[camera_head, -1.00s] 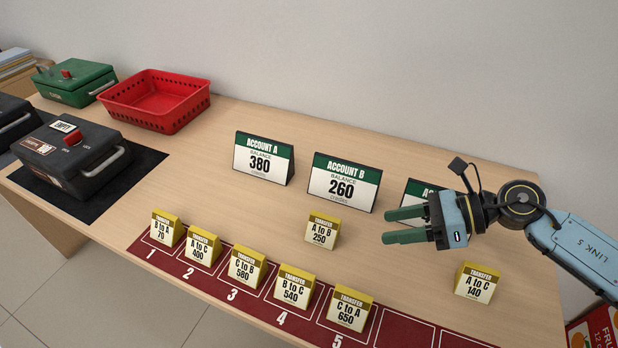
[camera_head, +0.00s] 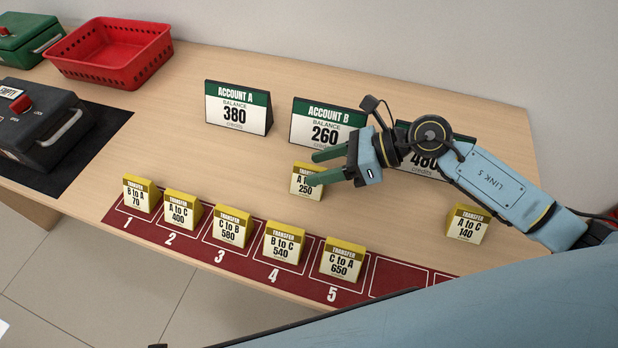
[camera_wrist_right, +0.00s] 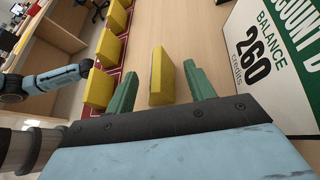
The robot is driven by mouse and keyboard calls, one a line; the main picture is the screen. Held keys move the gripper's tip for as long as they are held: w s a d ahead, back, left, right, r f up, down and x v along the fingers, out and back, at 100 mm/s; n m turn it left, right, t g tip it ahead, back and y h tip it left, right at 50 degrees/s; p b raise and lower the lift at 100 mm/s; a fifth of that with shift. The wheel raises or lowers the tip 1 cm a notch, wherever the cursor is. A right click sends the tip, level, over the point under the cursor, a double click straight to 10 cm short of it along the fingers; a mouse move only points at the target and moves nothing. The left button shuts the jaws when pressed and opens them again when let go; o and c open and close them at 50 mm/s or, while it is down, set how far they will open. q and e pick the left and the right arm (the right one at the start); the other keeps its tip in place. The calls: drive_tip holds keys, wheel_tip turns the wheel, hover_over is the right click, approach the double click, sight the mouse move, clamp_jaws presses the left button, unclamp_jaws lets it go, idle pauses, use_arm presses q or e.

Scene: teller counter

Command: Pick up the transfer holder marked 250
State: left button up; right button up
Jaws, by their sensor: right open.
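The transfer holder marked 250 (camera_head: 299,189) is a small yellow block with a white "A to B" label. It stands on the bare wood in front of the Account B sign. My right gripper (camera_head: 313,167) is open, with its green fingers at the holder's top and partly covering its label. In the right wrist view, the holder (camera_wrist_right: 161,77) shows between the two spread fingers, with a gap on each side. My left gripper is not seen; part of a blue arm of mine shows at the left of the wrist view.
The Account B sign (camera_head: 318,121) stands close behind the holder. Account A's sign (camera_head: 238,107) is left of it. Several yellow holders stand on the red numbered strip (camera_head: 384,276) in front. The 140 holder (camera_head: 467,225) stands to the right. A red basket (camera_head: 112,72) is at the back left.

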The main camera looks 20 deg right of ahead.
sight(309, 166)
drive_tip(key=shift+x, duration=1.5)
drive_tip(key=shift+r, duration=0.1)
drive_tip(key=shift+c, duration=0.4)
drive_tip(key=c, duration=0.9)
drive_tip(key=shift+c, duration=0.4)
drive_tip(key=shift+r, duration=0.15)
